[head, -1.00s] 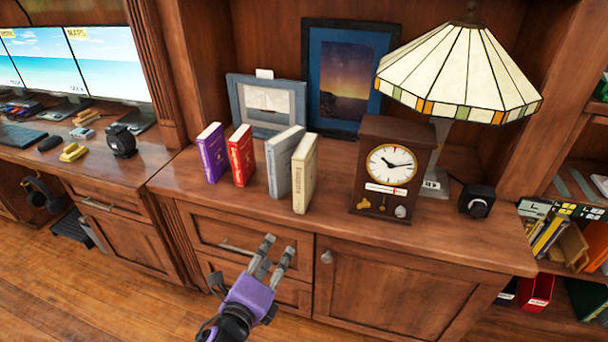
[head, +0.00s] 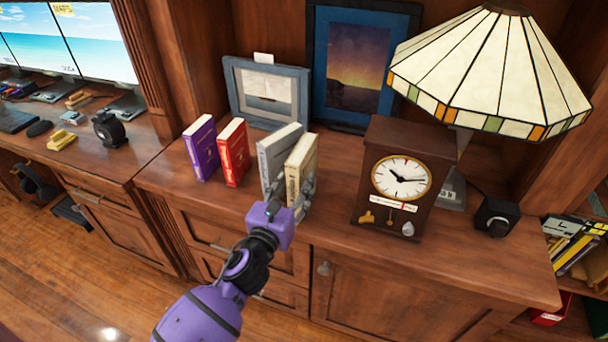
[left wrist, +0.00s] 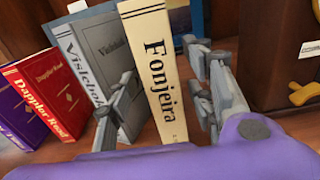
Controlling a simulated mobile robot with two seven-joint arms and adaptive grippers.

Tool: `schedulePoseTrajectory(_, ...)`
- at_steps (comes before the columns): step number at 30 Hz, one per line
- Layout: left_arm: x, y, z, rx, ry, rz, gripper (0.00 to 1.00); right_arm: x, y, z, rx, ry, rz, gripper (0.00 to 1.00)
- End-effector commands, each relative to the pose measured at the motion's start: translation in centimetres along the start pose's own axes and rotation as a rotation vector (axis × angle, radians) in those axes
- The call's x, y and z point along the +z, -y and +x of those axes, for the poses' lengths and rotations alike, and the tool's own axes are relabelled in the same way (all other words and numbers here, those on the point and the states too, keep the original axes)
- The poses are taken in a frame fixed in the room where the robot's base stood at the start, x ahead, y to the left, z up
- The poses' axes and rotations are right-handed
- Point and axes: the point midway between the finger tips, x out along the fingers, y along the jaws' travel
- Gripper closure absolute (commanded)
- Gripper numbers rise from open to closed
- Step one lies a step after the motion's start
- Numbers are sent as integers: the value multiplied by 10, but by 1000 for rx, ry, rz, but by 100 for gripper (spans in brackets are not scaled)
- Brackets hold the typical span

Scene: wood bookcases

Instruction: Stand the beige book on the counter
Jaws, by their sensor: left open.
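The beige book (head: 301,162) stands upright on the wooden counter (head: 335,205), at the right end of a row of books. My left gripper (head: 302,195) is open at the book's lower front. In the left wrist view its fingers (left wrist: 160,100) lie on either side of the spine, with the left finger between the beige and grey books. I cannot tell whether the fingers touch the book. My right gripper is not in view.
The grey book (head: 275,160) stands close on the left, with a red book (head: 234,155) and a purple book (head: 201,150) farther left. A brown clock (head: 395,180) stands to the right, with bare counter between. Framed pictures (head: 267,92) and a lamp (head: 490,75) stand behind.

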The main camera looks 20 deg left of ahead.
Motion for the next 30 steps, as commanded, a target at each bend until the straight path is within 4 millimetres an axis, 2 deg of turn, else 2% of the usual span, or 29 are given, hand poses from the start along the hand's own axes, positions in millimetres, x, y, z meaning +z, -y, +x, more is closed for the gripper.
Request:
schedulePoseTrajectory(3,1,2,16,0,1,-2,52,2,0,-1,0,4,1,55)
schedulePoseTrajectory(10,0,3,48,0,1,-3,52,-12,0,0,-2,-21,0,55)
schedulePoseTrajectory(19,-1,3,54,-1,0,-1,52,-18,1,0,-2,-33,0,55)
schedulePoseTrajectory(30,-1,3,54,-1,0,-2,99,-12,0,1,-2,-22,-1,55)
